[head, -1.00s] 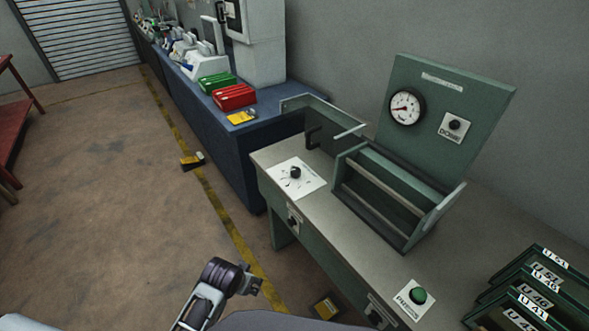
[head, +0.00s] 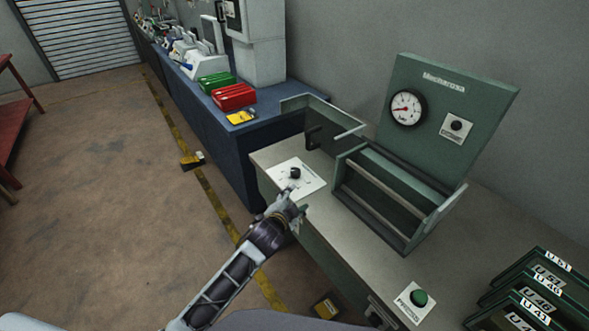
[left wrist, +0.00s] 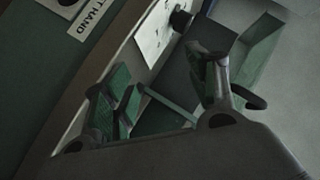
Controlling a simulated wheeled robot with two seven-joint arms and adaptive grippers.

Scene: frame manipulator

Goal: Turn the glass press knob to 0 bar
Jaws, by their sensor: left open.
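A black knob (head: 295,172) sits on a white marked plate (head: 299,180) at the left end of the grey bench top. The knob shows at the top of the left wrist view (left wrist: 180,20), beside its plate (left wrist: 157,38). Another black knob (head: 456,126) is on the upright green panel. A round gauge (head: 407,108) with a red needle is left of it; its reading is too small to tell. My left gripper (head: 292,200) is open and empty at the bench's front edge, just short of the plate and apart from the knob. My right gripper is not in view.
A green frame (head: 392,205) with rails stands on the bench (head: 330,222), right of the plate. A blue bench (head: 230,150) with red and green boxes is behind at left.

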